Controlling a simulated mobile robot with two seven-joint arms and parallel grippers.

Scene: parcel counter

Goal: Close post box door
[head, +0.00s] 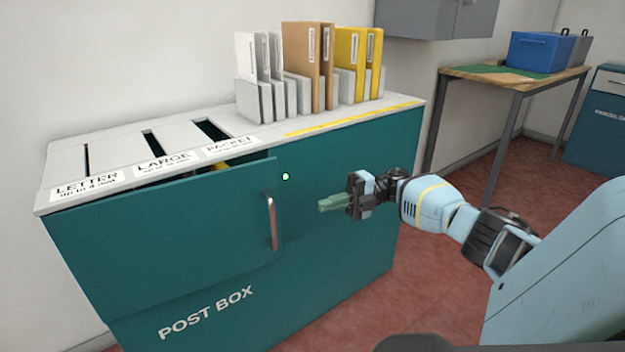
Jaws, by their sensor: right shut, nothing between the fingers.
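The post box (345,225) is a teal cabinet with a white slotted top against the wall. Its door (170,235) is the teal front panel at the left, under the letter, large and packet labels. The door stands slightly ajar, with a dark gap along its top edge and its right edge proud of the cabinet front. A metal bar handle (271,222) is upright near the door's right edge. My right gripper (322,205) is shut and empty, to the right of the handle and apart from it, in front of the cabinet. My left gripper is not in view.
Envelopes and parcels stand in a white rack (290,97) on the cabinet top. A table (480,85) with a blue crate (540,52) stands at the back right. A grey wall cabinet (435,18) hangs above. The red floor (420,270) beside the post box is clear.

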